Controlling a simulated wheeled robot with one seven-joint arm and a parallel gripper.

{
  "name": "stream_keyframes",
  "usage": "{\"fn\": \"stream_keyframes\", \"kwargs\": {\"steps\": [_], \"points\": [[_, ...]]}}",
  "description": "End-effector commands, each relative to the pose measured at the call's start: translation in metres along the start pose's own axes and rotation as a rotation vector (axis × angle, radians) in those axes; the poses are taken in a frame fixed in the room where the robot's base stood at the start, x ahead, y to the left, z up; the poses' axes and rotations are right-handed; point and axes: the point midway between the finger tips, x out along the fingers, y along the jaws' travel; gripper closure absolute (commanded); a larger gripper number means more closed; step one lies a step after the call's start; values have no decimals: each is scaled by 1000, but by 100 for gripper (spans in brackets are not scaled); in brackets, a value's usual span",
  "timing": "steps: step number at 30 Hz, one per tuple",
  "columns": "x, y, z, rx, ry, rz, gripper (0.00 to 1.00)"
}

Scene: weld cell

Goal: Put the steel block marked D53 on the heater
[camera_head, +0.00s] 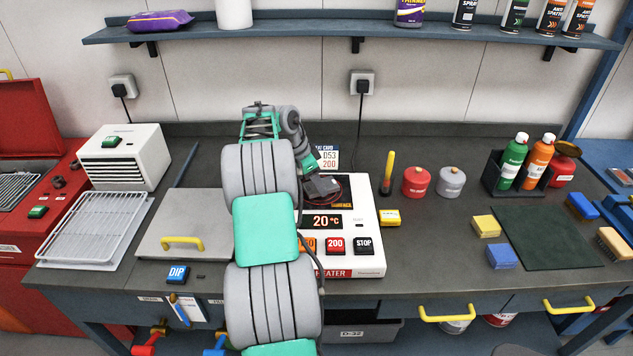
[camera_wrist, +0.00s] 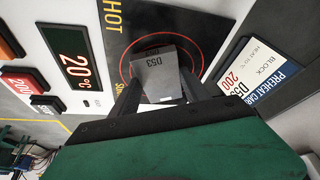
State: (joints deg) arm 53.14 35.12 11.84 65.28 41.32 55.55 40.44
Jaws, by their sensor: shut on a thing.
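The steel block (camera_wrist: 157,72) is grey and marked D53. My gripper (camera_wrist: 160,88) is shut on it, with one dark finger on each side. The block is over the heater's black plate, inside its red ring; I cannot tell whether it touches the plate. In the head view my gripper (camera_head: 322,188) is over the plate at the heater's back, and my arm hides part of the heater (camera_head: 367,232). The heater's display (camera_head: 322,222) reads 20 °C. It has a red 200 button (camera_head: 335,245) and a black STOP button (camera_head: 363,245).
A preheat card (camera_head: 330,158) reading D53 200 stands behind the heater; it also shows in the wrist view (camera_wrist: 245,82). A yellow block (camera_head: 389,218), a red can (camera_head: 417,182) and a grey can (camera_head: 451,182) are to the right. A flat grey lid (camera_head: 190,222) lies left.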

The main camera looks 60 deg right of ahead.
Motion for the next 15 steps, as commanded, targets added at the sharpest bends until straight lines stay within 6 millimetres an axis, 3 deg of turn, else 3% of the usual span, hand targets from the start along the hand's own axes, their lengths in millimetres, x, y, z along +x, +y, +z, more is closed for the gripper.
{"fn": "stream_keyframes", "kwargs": {"steps": [12, 13, 15], "points": [[5, -2, 1, 3, 2, -7, 100], [6, -1, 2, 1, 1, -3, 43], [6, 0, 2, 1, 1, -3, 38]]}}
